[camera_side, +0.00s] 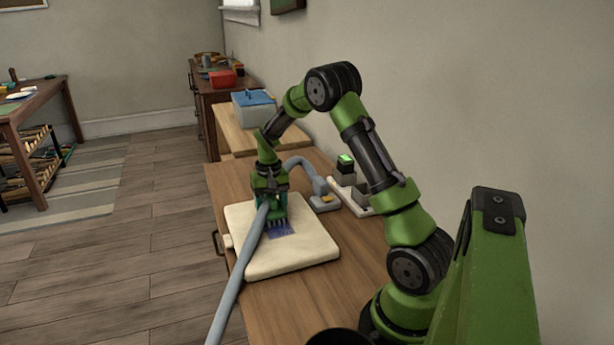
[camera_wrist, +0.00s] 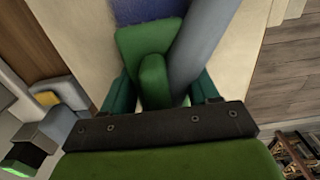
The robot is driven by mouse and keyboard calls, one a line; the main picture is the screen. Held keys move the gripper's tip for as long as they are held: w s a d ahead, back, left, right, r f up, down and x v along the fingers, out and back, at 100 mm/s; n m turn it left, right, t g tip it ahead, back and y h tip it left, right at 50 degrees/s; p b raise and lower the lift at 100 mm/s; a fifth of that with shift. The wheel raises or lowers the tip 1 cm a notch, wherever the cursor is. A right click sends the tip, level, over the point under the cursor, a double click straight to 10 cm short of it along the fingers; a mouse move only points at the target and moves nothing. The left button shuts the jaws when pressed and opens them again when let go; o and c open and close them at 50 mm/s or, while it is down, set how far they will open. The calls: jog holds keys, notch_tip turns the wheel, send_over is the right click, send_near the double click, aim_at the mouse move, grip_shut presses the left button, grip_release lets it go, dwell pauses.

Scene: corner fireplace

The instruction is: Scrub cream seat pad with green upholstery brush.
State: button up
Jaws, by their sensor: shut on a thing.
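The cream seat pad (camera_side: 295,258) lies flat on the wooden bench and also shows in the wrist view (camera_wrist: 90,35). A dark blue patch (camera_side: 281,230) marks its top, seen at the upper edge of the wrist view (camera_wrist: 140,10). My gripper (camera_side: 271,207) is above the pad, pointing down, shut on the green upholstery brush (camera_wrist: 150,50). The brush's bristles (camera_side: 279,224) are at the blue patch; I cannot tell whether they press on it. In the wrist view my teal fingers (camera_wrist: 162,92) flank the brush's green handle.
A thick grey hose (camera_side: 240,268) crosses the pad right beside the brush and my gripper. A grey device with a yellow part (camera_side: 324,202) and a white holder with a green-topped block (camera_side: 346,170) stand right of the pad. A blue-lidded box (camera_side: 254,108) is behind.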

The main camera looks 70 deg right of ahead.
jog(key=shift+w+d+r, duration=0.15)
jog(key=shift+d+r, duration=0.05)
jog(key=shift+r, duration=0.9)
jog(key=shift+a+r, duration=0.1)
jog(key=shift+r, duration=2.9)
